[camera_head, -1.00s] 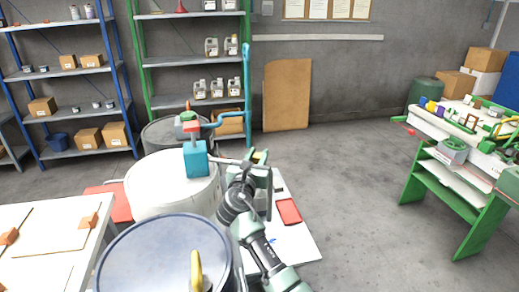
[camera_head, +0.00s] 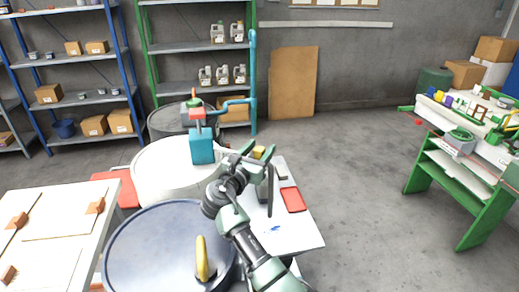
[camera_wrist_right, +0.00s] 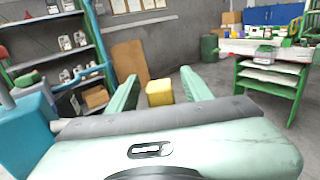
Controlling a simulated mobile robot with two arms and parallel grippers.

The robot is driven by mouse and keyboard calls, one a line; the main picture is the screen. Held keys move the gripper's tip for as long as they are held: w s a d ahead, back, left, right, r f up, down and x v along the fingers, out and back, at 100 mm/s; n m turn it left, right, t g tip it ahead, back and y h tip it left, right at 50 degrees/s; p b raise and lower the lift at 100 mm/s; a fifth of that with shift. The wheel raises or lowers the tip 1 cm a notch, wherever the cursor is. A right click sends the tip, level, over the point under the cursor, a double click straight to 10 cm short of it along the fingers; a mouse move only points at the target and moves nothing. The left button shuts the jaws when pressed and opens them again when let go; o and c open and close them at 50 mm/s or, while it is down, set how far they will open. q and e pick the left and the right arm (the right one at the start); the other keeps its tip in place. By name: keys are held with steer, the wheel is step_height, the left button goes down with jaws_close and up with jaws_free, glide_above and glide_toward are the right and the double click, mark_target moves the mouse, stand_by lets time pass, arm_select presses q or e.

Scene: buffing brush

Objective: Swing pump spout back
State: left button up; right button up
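The teal pump (camera_head: 202,146) stands on the white drum (camera_head: 172,178), with a red block and green knob above it. A blue pipe (camera_head: 236,102) runs right from its top towards a tall blue upright pipe (camera_head: 253,80). A thin pale rod (camera_head: 228,151) reaches from the pump body towards my right gripper (camera_head: 260,163). In the right wrist view the gripper (camera_wrist_right: 159,78) has its green fingers apart, with a yellow block (camera_wrist_right: 159,92) showing between them and gaps on both sides. The teal pump body (camera_wrist_right: 28,135) is at the left there. My left gripper is out of view.
A blue-lidded drum (camera_head: 150,245) with a yellow curved handle (camera_head: 201,258) is in front. A white table (camera_head: 305,232) with a red item (camera_head: 293,199) lies beside my right arm. Shelves (camera_head: 190,88) stand behind. The floor to the right is clear up to a green workbench (camera_head: 470,195).

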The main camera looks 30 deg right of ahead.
steer(key=shift+r, duration=0.1)
step_height(320, 180, up, 20)
stand_by(0.6)
